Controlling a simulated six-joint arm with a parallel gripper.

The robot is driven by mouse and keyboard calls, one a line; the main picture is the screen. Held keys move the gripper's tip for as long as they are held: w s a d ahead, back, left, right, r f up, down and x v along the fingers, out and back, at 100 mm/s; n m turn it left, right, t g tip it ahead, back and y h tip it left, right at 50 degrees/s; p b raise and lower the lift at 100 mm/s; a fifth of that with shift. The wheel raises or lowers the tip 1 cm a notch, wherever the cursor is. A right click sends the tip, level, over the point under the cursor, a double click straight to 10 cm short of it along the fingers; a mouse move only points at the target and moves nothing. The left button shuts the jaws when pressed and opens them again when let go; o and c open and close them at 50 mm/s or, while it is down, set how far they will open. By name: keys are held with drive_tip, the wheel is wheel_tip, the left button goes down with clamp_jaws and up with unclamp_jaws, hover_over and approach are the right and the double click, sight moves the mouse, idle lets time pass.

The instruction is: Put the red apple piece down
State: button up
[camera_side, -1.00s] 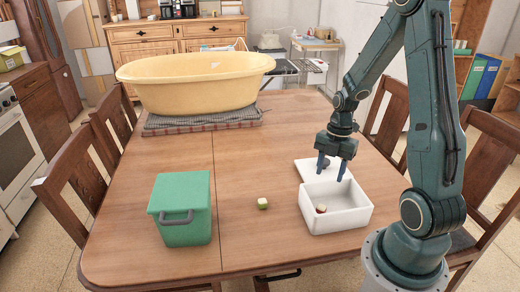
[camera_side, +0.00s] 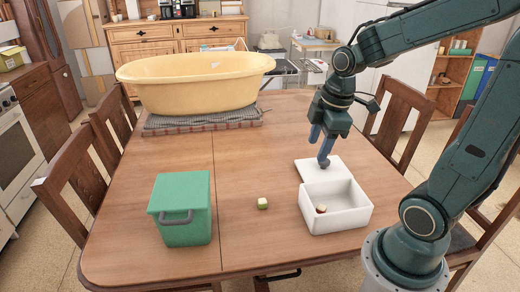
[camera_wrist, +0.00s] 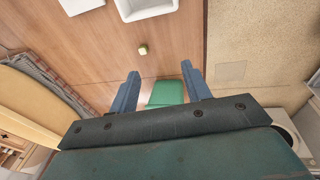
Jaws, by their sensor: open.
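The red apple piece (camera_side: 321,208) lies inside the white box (camera_side: 350,219), near its left end, in the side view. It does not show in the wrist view. My gripper (camera_side: 318,153) is open and empty, raised above and behind the box, near the white lid (camera_side: 314,172). Its two blue fingers show apart in the wrist view (camera_wrist: 160,70), with nothing between them at their level. The box is partly cut off at the top of the wrist view (camera_wrist: 148,13).
A pale-and-green apple piece (camera_side: 262,204) lies on the wooden table (camera_side: 245,165), left of the box. A green container (camera_side: 182,222) with a grey handle stands at the front left. A yellow tub (camera_side: 195,85) stands at the back.

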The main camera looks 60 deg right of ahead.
drive_tip(key=s+a+r+m+t, duration=0.3)
drive_tip(key=s+a+r+m, duration=0.4)
drive_tip(key=a+m, duration=0.1)
drive_tip(key=shift+s+r+m, duration=0.25)
drive_tip(key=shift+s+m, duration=0.05)
drive_tip(key=shift+m, duration=0.2)
